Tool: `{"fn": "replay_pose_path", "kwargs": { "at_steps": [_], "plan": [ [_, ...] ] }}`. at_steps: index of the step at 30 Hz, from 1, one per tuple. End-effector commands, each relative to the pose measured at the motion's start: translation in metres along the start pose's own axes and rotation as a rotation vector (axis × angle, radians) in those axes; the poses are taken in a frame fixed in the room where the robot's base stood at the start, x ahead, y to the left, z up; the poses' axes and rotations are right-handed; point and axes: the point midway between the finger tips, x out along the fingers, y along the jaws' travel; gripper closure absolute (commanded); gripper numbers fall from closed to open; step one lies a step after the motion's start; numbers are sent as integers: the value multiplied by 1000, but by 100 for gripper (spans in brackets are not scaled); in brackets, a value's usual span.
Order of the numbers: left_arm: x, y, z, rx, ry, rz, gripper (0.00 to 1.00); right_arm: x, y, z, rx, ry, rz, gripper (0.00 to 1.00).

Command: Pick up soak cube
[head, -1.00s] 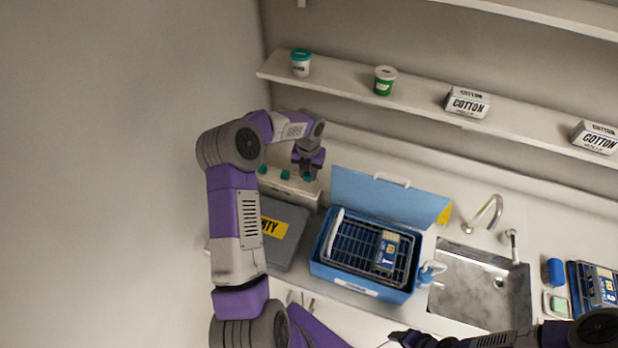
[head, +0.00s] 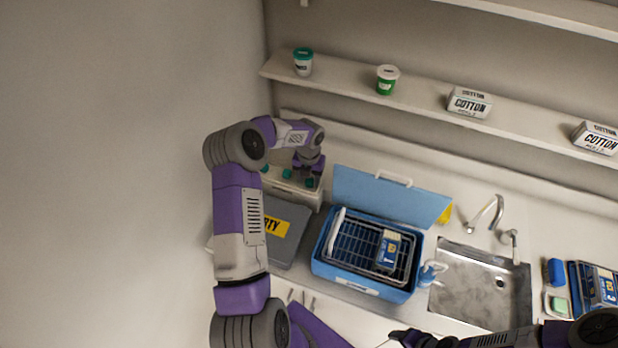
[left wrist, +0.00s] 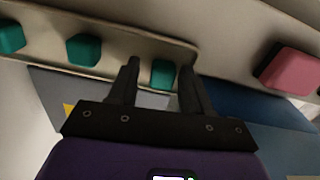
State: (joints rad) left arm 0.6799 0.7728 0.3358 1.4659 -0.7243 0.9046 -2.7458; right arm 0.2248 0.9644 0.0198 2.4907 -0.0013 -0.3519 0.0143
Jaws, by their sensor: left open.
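Teal cubes sit in a row on a pale holder (head: 296,194) at the back left. The frames do not show which one is called the soak cube. My left gripper (head: 308,170) is over the right end of this row, pointing down. In the left wrist view, the open left gripper (left wrist: 158,72) has one teal cube (left wrist: 164,74) between its fingertips, and two more teal cubes (left wrist: 84,49) stand to the left. A pink block (left wrist: 290,70) is at the right of that view. My right gripper (head: 408,338) shows only partly at the bottom edge.
A grey case with a yellow label (head: 274,224) lies in front of the holder. An open blue box (head: 372,285) with a wire basket stands to the right, then a metal sink (head: 470,290). A shelf (head: 425,104) with cups and cotton boxes runs above.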

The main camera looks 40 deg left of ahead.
Motion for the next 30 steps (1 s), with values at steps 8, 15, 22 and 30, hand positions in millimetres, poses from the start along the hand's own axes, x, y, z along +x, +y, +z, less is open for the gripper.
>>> {"fn": "replay_pose_path", "kwargs": {
  "at_steps": [8,15,22,30],
  "plan": [
    [-20,-4,1,2,-4,-6,47,-1,0,0,0,0,0,43],
    [-72,-2,1,1,-6,-4,47,1,0,0,0,0,0,43],
    [-111,-2,1,1,-3,-3,47,2,1,0,0,0,0,43],
    [-124,-2,0,2,0,-4,47,2,1,0,0,0,0,43]
  ]
}}
